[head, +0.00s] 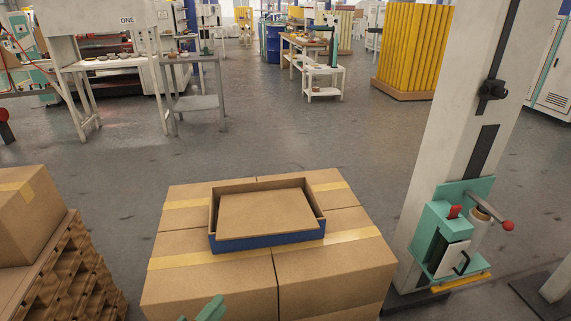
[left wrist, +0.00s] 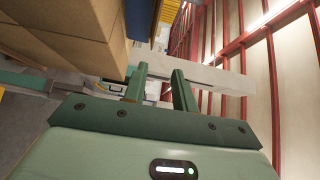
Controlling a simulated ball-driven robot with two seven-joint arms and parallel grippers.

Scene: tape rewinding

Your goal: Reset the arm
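My left gripper (head: 207,310) shows only as a small green tip at the bottom edge of the head view, in front of the cardboard boxes. In the left wrist view its two green fingers (left wrist: 160,75) stand apart with nothing between them, so it is open and empty. At the right of the head view, a teal tape unit (head: 447,240) is fixed to a tall pale column (head: 455,120). A grey lever arm (head: 488,207) with a red ball end sticks out from the unit to the right, above a pale roll. My right gripper is not in view.
Taped cardboard boxes (head: 215,285) fill the lower middle. A shallow open carton (head: 265,242) with a blue lower front lies on top. The grey floor beyond the boxes is clear. Workbenches and yellow stacks stand farther back.

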